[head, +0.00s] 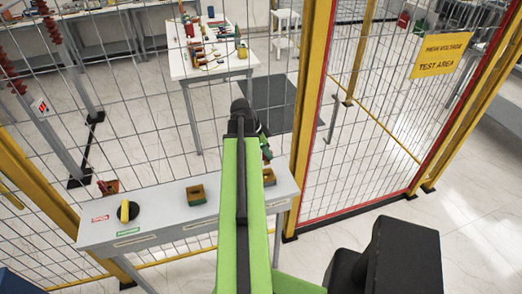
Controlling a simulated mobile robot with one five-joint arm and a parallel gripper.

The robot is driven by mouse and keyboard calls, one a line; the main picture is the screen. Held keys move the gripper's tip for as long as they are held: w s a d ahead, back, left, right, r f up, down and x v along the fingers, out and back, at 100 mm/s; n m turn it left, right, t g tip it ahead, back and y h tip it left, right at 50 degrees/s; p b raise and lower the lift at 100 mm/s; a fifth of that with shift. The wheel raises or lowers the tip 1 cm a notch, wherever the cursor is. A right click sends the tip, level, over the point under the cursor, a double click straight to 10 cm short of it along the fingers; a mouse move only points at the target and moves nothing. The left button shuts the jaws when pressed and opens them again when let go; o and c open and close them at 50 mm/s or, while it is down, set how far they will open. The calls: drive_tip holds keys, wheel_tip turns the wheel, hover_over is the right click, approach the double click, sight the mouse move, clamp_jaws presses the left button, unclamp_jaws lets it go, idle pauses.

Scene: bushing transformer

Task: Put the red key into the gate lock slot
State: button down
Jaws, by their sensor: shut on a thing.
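My green arm (240,205) reaches forward over the white desk, up to its black joint (242,118). My gripper is hidden behind the arm, and its fingers cannot be made out. A small dark green and reddish patch (266,152) shows just right of the arm below the joint; I cannot tell what it is. I cannot pick out the red key for sure. The gate (375,130), a mesh panel in a red frame, stands at the right with a grey upright handle (334,112). I cannot make out its lock slot.
A yellow post (312,90) rises right of my arm. Behind the fence is a cluttered white table (212,68).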

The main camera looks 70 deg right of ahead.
sight(266, 161)
drive_tip(key=shift+w+f, duration=0.2)
drive_tip(key=shift+w, duration=0.15)
drive_tip(key=shift+f+b, duration=0.2)
drive_tip(key=shift+b, duration=0.15)
drive_tip(key=shift+s+f+b, duration=0.2)
drive_tip(key=shift+f+b, duration=0.45)
wheel_tip(266, 161, down, 3)
drive_tip(key=b, duration=0.3)
drive_tip(key=shift+f, duration=0.15)
drive_tip(key=shift+f+b, duration=0.95)
drive_tip(key=shift+b, duration=0.15)
drive_tip(key=shift+f+b, duration=0.7)
drive_tip(key=c, duration=1.3)
unclamp_jaws()
